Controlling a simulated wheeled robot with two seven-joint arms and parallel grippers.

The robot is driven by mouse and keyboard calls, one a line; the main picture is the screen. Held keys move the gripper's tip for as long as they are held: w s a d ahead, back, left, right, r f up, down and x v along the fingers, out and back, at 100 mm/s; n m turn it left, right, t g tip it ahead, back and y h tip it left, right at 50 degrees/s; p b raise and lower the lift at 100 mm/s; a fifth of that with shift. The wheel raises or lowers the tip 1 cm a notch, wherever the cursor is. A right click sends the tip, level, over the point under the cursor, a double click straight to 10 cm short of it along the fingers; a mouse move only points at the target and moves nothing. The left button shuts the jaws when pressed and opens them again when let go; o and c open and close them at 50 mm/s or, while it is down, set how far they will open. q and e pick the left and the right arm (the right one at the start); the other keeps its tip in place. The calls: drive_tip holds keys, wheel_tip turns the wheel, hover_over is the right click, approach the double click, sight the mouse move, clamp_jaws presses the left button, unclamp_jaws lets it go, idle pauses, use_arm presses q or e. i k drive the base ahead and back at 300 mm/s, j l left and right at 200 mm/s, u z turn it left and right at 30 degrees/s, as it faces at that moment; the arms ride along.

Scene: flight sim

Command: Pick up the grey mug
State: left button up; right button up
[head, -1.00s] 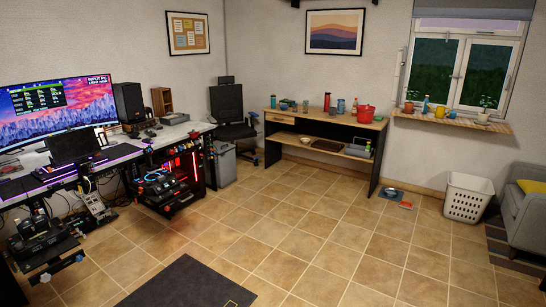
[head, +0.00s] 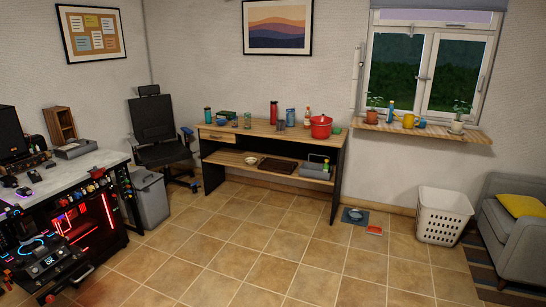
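I cannot make out a grey mug for certain in the head view. A wooden table (head: 228,136) stands against the back wall with several small vessels on it. Among them are a teal cup or bottle (head: 207,115), a clear glass (head: 248,121), a red bottle (head: 273,112), a blue bottle (head: 290,117) and a red pot (head: 320,127). A yellow mug (head: 408,121) stands on the window sill. Some small items on the table are too small to tell. Neither of my grippers is in view.
A desk (head: 75,170) with a lit computer fills the left, with a grey bin (head: 150,198) and black office chair (head: 157,130) beside it. A white basket (head: 443,215) and grey sofa (head: 510,220) stand at right. The middle tiles are clear.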

sight(280, 124)
drive_tip(key=i, duration=2)
